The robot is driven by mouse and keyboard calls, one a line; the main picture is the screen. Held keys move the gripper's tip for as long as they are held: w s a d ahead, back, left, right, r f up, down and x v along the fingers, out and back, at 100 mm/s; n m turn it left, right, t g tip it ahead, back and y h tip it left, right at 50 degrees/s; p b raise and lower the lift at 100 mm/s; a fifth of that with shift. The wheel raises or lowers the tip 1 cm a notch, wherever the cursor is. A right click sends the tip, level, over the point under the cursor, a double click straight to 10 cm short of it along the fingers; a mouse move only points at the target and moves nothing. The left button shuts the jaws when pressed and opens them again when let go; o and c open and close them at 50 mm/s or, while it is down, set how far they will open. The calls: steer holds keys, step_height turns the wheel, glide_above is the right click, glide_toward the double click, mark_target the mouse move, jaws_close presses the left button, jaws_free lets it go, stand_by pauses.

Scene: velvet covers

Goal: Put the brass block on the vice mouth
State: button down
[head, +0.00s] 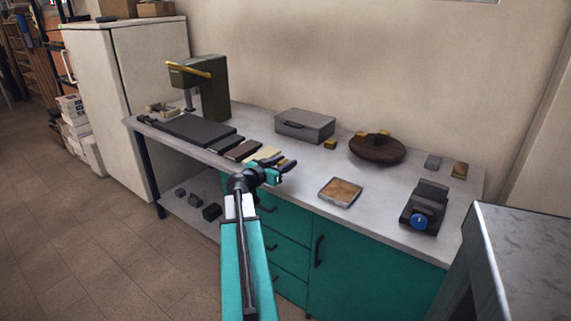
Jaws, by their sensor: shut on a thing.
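My gripper (281,163) is over the front edge of the bench, left of the middle, with its dark fingers pointing right. It is shut on a small piece whose brownish-gold edge shows at the fingertips; I take it for the brass block (290,164). Most of it is hidden by the fingers. The vice (427,203) is a dark, stepped block with a blue round knob at its front, standing on the bench's right part. My gripper is well left of it and apart from it. The vice mouth is too small to make out clearly.
On the bench (300,178) are a tan-topped tray (340,192), a round brown board (377,150) with brass pieces, a grey case (305,125), another brass piece (330,144) and a green press (205,88). A grey-topped cabinet (520,240) stands at the right.

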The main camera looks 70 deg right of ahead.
steer(key=shift+w+d+f+p, duration=0.1)
steer(key=shift+w+d+p, duration=0.15)
steer(key=shift+d, duration=1)
steer(key=shift+w+d+f+p, duration=0.15)
steer(key=shift+w+d, duration=0.25)
steer(key=shift+d, duration=0.85)
steer(key=shift+w+d+f+p, duration=0.1)
steer(key=shift+w+d+p, duration=0.15)
steer(key=shift+d, duration=1)
steer(key=shift+f+p, duration=0.3)
steer(key=shift+f, duration=1.4)
steer(key=shift+f, duration=0.15)
steer(key=c, duration=1.2)
jaws_free()
steer(key=shift+o, duration=0.2)
steer(key=shift+a, duration=0.15)
steer(key=b+v, duration=0.2)
steer(key=v, duration=1)
